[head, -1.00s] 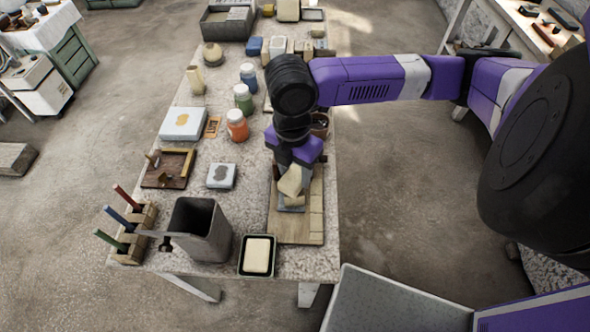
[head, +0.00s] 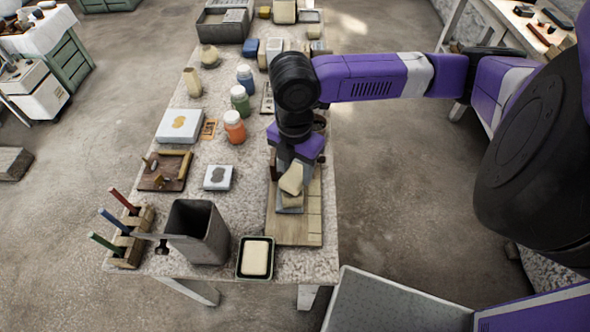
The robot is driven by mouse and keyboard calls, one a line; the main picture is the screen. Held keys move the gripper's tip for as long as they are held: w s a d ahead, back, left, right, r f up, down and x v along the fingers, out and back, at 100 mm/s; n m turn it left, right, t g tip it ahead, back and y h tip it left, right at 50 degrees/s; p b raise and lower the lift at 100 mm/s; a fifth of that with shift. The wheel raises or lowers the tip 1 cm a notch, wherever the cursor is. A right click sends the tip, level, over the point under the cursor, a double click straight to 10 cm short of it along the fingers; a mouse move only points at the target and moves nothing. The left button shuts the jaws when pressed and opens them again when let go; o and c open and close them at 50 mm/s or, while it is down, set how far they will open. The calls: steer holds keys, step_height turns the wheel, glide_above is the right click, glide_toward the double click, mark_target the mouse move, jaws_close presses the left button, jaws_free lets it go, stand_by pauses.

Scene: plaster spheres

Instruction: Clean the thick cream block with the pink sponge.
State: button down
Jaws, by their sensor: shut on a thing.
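My gripper (head: 292,165) points down over a wooden board (head: 293,230) on the table's right side. It is shut on a tilted cream-coloured piece (head: 291,180), partly hidden by the gripper. A grey block (head: 290,202) lies just below this piece on the board; I cannot tell whether they touch. A pale, faintly pinkish block (head: 257,256) lies in a dark green tray at the table's front edge. No clearly pink sponge shows, and I cannot tell whether the held piece is the sponge or the thick cream block.
A grey open bin (head: 199,235) stands left of the tray. A wooden rack (head: 133,240) holds several coloured-handled tools. White blocks with marks (head: 218,177), lidded jars (head: 235,128) and a wooden frame (head: 166,171) stand left of my arm. The board's front part is clear.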

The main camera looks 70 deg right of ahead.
mark_target(288, 183)
steer(key=shift+w+a+p, duration=0.15)
steer(key=shift+a+p, duration=0.05)
steer(key=shift+a, duration=0.7)
steer(key=shift+w+a+p, duration=0.15)
steer(key=shift+a+p, duration=0.05)
steer(key=shift+a, duration=0.65)
steer(key=shift+s+d+f+b, duration=0.1)
steer(key=shift+s+d+b, duration=0.1)
steer(key=shift+d, duration=0.85)
steer(key=shift+s+d+b, duration=0.15)
steer(key=shift+s+d, duration=0.05)
steer(key=shift+d, duration=0.85)
steer(key=shift+w+a+p, duration=0.2)
steer(key=shift+a+p, duration=0.05)
steer(key=shift+a, duration=0.8)
steer(key=shift+w+a+p, duration=0.2)
steer(key=shift+a+p, duration=0.05)
steer(key=shift+a, duration=0.8)
steer(key=shift+r, duration=0.2)
steer(key=shift+s+d+r+p, duration=0.1)
steer(key=shift+d+r+p, duration=0.1)
steer(key=shift+d+r, duration=0.25)
steer(key=shift+s+d+r+p, duration=0.1)
steer(key=shift+d+r+p, duration=0.15)
steer(key=shift+d, duration=0.3)
steer(key=shift+f, duration=0.15)
steer(key=shift+w+f+b, duration=0.1)
steer(key=shift+b, duration=0.2)
